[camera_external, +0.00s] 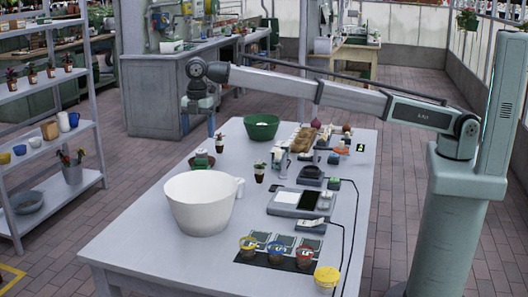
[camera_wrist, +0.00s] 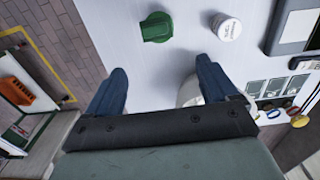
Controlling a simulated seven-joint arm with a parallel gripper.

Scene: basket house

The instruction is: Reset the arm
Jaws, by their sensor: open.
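My arm reaches from its base at the right across the table (camera_external: 130,240) in the external view. My gripper (camera_external: 211,128) hangs at the arm's left end, high above the table's far left part, clear of the things below. In the wrist view my gripper (camera_wrist: 160,78) has its two blue fingers wide apart, with nothing held between them. A white rounded thing (camera_wrist: 188,93) shows partly behind the right finger, mostly hidden. A green object (camera_wrist: 157,27) and a white lidded jar (camera_wrist: 226,28) lie beyond the fingertips.
A large white cup-shaped basket (camera_external: 200,205) stands on the table's left part. A green bowl (camera_external: 261,126), potted plants, a scale (camera_external: 298,201) and several small colored-lid cups (camera_external: 248,247) share the table. A shelf (camera_external: 45,85) stands at left. The table's front left is clear.

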